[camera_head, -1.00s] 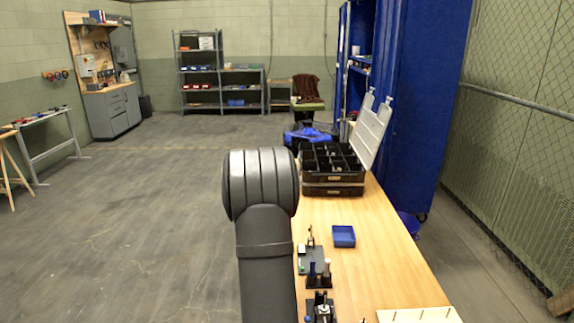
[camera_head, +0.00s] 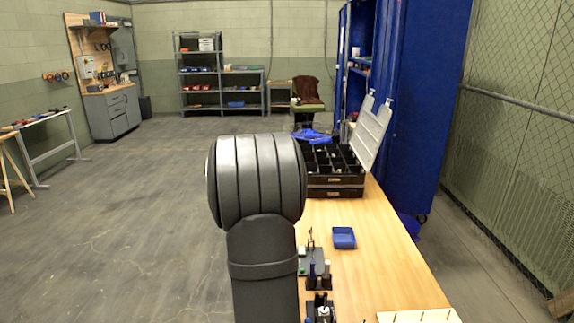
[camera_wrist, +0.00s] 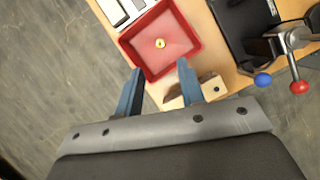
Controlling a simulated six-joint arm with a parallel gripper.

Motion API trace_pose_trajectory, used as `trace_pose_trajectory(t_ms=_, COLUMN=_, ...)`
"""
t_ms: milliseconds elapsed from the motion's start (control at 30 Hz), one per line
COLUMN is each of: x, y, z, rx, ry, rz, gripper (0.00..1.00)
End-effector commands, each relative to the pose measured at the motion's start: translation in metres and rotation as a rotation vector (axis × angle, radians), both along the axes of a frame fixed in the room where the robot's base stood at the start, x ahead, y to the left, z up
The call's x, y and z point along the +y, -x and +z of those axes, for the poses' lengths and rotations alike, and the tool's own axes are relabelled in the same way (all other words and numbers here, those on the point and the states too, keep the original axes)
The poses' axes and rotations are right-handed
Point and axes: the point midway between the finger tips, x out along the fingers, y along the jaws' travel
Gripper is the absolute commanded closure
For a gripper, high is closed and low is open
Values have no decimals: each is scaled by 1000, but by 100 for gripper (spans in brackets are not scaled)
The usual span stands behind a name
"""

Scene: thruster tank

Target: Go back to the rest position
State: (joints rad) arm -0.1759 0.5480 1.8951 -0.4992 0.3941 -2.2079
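My gripper (camera_wrist: 160,88) shows in the wrist view with its two blue-grey fingers apart and nothing between them. Beyond the fingertips is a red tray (camera_wrist: 192,45) with a small brass-coloured piece (camera_wrist: 160,44) lying in it. In the head view my dark arm rises in the lower middle and the gripper itself does not show.
The wooden workbench (camera_head: 385,275) carries a blue tray (camera_head: 344,238), a black organizer case (camera_head: 335,190) with its lid raised, and small stands along the left edge. In the wrist view a clamp with blue and red knobs (camera_wrist: 299,87) is at right. Open floor (camera_head: 130,220) lies left.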

Motion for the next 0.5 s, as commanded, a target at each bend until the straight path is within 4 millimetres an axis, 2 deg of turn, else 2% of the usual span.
trace_pose_trajectory(t_ms=233, x=5, y=13, z=34, rx=-4, ry=-1, rz=0, gripper=64)
trace_pose_trajectory(t_ms=500, x=-1, y=-1, z=-5, rx=4, ry=1, rz=0, gripper=64)
